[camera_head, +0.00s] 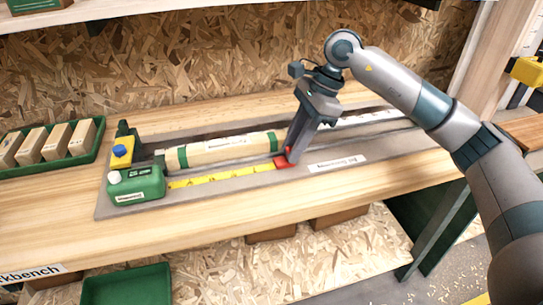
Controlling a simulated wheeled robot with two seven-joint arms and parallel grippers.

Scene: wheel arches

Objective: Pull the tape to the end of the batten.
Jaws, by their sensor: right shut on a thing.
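The tape measure's green case (136,184) sits at the left end of the grey board (235,195) on the workbench. Its yellow tape (222,177) runs out to the right along the near side of the wooden batten (222,149). The batten lies flat with green bands near its ends. My right gripper (287,158) is shut on the red tape end (283,160), close to the batten's right end. The fingers partly hide the batten's right end and the tape end. My left gripper is not in view.
A yellow and dark green block (122,148) stands behind the case at the batten's left end. A green tray (48,160) with several wooden blocks sits at the far left. A label (338,163) lies on the board, right of the gripper. The bench front is clear.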

